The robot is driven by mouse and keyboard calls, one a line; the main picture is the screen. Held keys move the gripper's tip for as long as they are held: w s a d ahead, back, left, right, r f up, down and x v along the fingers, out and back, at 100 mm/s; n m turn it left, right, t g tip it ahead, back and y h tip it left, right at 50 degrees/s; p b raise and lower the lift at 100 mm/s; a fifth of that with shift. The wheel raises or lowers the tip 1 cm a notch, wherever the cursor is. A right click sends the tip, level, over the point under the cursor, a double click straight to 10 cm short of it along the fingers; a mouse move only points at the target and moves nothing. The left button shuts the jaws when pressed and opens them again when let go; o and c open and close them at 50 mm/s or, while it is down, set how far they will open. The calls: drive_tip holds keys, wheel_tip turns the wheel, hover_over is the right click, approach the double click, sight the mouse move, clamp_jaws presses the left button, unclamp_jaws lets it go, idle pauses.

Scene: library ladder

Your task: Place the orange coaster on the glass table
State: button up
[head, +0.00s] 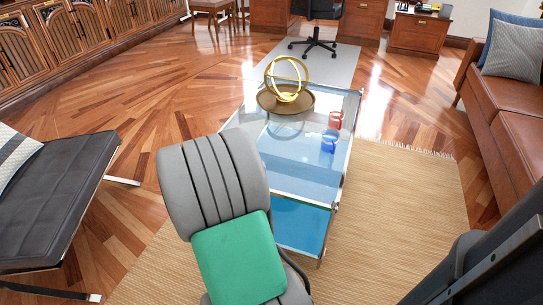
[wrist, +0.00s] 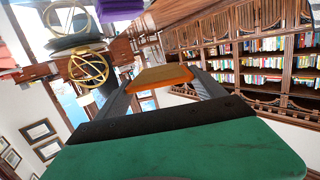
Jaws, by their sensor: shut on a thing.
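The glass table (head: 280,185) stands in the middle of the head view, with a clear top, a metal frame and a lower blue level. The orange coaster (wrist: 155,77) shows only in the wrist view, a flat orange piece between the two dark fingers of my gripper (wrist: 160,84). My gripper is shut on it and holds it in the air. In the head view, my arm's grey and green parts cover the table's near left side, and the fingers and coaster are hidden.
On the table's far end is a brown tray (head: 268,104) with a gold ring sculpture (head: 287,94). A red mug (head: 336,119) and a blue mug (head: 329,141) stand along the right edge. A dark lounge chair (head: 50,195) is left, a brown sofa (head: 512,110) right.

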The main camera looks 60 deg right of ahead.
drive_tip(key=s+d+f+m+g+h+p, duration=0.1)
drive_tip(key=s+d+m+g+h, duration=0.15)
drive_tip(key=s+d, duration=0.5)
drive_tip(key=s+d+f+m+g+h+p, duration=0.15)
drive_tip(key=s+d+g, duration=0.3)
drive_tip(key=s, duration=0.65)
drive_tip(key=s+d+m+g+h+p, duration=0.1)
drive_tip(key=s+d+m+g, duration=0.15)
drive_tip(key=s+d, duration=0.5)
drive_tip(key=b, duration=0.8)
hover_over(283, 167)
drive_tip(key=shift+m+t, duration=0.25)
drive_tip(key=shift+m, duration=0.1)
wheel_tip(283, 167, down, 10)
drive_tip(key=shift+s+r, duration=0.1)
drive_tip(key=shift+r, duration=0.05)
drive_tip(key=shift+w+f+b, duration=0.2)
drive_tip(key=shift+f+b, duration=0.6)
drive_tip(key=shift+f, duration=0.85)
drive_tip(key=shift+f+b, duration=0.25)
drive_tip(key=shift+b, duration=0.1)
drive_tip(key=o, duration=1.3)
